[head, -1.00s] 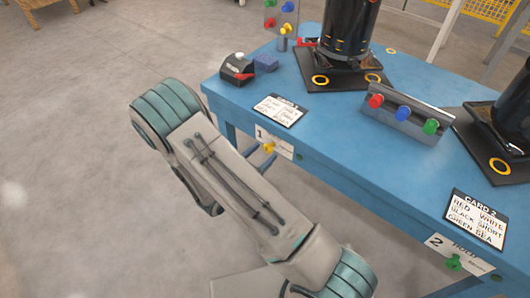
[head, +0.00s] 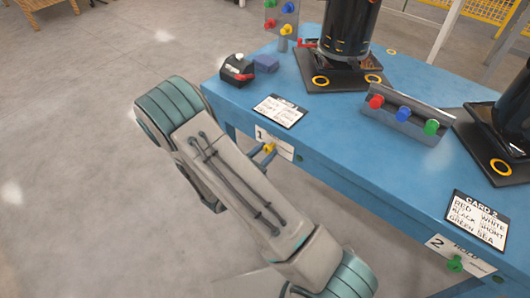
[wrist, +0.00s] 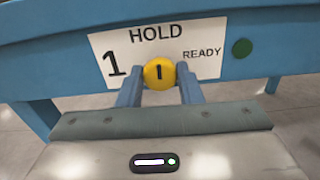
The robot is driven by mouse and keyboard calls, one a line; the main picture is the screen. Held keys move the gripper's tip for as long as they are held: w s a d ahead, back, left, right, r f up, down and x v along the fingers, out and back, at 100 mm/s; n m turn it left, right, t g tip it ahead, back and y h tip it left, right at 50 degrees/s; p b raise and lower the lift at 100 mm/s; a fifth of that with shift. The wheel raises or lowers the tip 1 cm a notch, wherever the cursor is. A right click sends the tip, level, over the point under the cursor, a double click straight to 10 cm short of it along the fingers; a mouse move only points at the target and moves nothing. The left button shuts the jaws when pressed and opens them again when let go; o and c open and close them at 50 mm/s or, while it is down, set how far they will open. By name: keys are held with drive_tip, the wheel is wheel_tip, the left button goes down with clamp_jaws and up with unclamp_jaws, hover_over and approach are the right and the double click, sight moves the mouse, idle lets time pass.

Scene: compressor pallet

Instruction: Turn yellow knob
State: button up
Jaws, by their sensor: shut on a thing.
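The yellow knob (wrist: 159,73) is on the front edge of the blue table, on a white label (wrist: 112,52) marked "1". A dark mark on its face points straight up, toward the word "HOLD"; the word "READY" is to its right. My gripper (wrist: 159,80) is shut on the knob, one blue finger on its left and one on its right. In the head view the knob (head: 269,149) shows small at the table edge, with my arm reaching up to it from below; the hand is partly hidden behind the arm.
On the blue table (head: 330,125) are a card (head: 280,111), a black box with a red part (head: 237,70), a grey block with coloured knobs (head: 408,118) and black cylinders on plates. A green knob (head: 455,263) is on label 2. Open floor lies left.

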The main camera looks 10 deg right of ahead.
drive_tip(key=m+b, duration=0.3)
drive_tip(key=m, duration=0.2)
drive_tip(key=shift+f, duration=0.2)
drive_tip(key=m+b, duration=0.4)
drive_tip(key=shift+m, duration=0.4)
drive_tip(key=m+b, duration=0.5)
drive_tip(key=b, duration=0.1)
drive_tip(key=m+b, duration=0.2)
drive_tip(key=b, duration=0.1)
drive_tip(key=shift+r+m, duration=0.1)
drive_tip(key=shift+m, duration=0.2)
drive_tip(key=shift+r, duration=0.15)
drive_tip(key=o, duration=1)
drive_tip(key=shift+c, duration=0.2)
drive_tip(key=p+v, duration=0.3)
drive_tip(key=v, duration=1.1)
